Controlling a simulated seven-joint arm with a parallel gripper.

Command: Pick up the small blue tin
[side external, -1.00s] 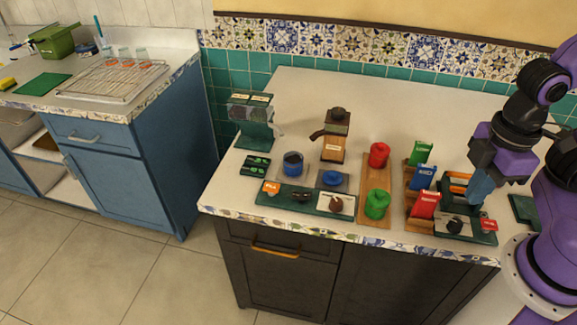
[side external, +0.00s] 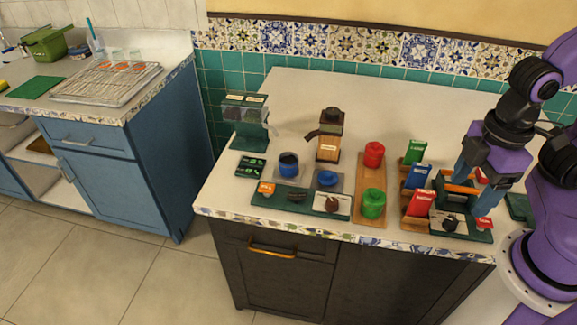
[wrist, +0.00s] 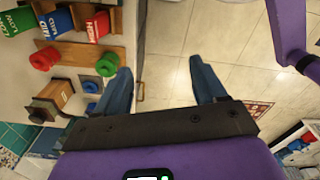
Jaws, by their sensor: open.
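Two blue round things stand left of the wooden board. A short blue tin-like piece (side external: 327,178) sits on a grey square, and a taller blue container (side external: 289,165) with a dark open top stands to its left. In the wrist view, small blue round shapes (wrist: 91,87) show beside my left finger, partly cut off by it. My gripper (side external: 473,192) is open and empty, its two fingers spread around the air above the dark tray at the right end of the counter. In the wrist view my gripper (wrist: 160,68) has only the floor between its fingers.
A red tin (side external: 374,154) and a green tin (side external: 373,204) stand on the board. Red, blue and green packets (side external: 420,203) lean in a wooden rack close left of my gripper. A wooden grinder (side external: 330,140) stands behind the blue tins. The counter's back is clear.

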